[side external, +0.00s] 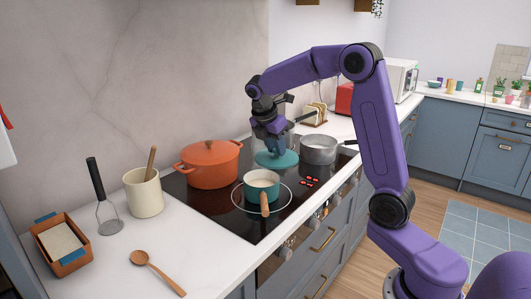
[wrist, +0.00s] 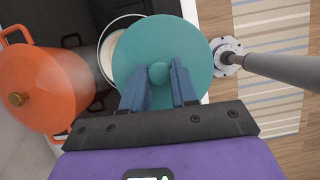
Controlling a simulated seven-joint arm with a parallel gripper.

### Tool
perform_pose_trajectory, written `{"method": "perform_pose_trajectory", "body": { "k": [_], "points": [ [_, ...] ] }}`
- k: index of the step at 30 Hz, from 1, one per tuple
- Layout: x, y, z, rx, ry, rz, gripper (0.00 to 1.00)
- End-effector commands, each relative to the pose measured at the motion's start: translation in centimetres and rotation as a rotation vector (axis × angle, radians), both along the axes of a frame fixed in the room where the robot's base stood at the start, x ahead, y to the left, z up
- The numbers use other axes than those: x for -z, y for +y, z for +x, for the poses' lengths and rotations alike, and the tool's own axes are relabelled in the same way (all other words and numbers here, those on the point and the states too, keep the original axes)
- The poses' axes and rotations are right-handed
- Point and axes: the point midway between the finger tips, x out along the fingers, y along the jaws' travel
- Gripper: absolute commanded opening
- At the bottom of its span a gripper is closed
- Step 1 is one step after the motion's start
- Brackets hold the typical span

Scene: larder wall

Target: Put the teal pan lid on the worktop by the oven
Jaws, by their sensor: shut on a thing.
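The teal pan lid (side external: 277,160) is a round disc held level over the hob in the side view. It shows between the orange pot and the grey saucepan, behind the small teal saucepan (side external: 262,183). My gripper (side external: 270,143) points down, shut on the lid's knob. In the wrist view my gripper's blue fingers (wrist: 158,85) close around the round knob of the lid (wrist: 160,35). The lid partly covers a pan with pale contents (wrist: 117,40) below. The worktop (side external: 110,255) shows to the left of the black hob. The oven front is only partly visible.
The orange pot (side external: 208,165) stands close to the left of the lid, and the grey saucepan (side external: 319,150) to the right. A wooden spoon (side external: 155,272), cream crock (side external: 144,195), masher (side external: 105,210) and orange dish (side external: 61,245) sit on the left worktop. A toast rack (side external: 315,115) stands behind.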

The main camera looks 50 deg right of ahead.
Motion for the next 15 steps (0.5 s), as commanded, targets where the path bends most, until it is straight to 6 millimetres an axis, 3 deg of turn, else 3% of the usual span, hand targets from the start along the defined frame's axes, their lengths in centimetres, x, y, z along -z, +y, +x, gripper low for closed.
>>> {"method": "perform_pose_trajectory", "body": {
  "k": [6, 15],
  "points": [
    [-1.7, 1.1, -3.4, -0.002, -0.004, 0.000, 0.00],
    [-2.6, 1.7, -5.5, -0.001, -0.002, -0.001, 0.00]
  ]
}}
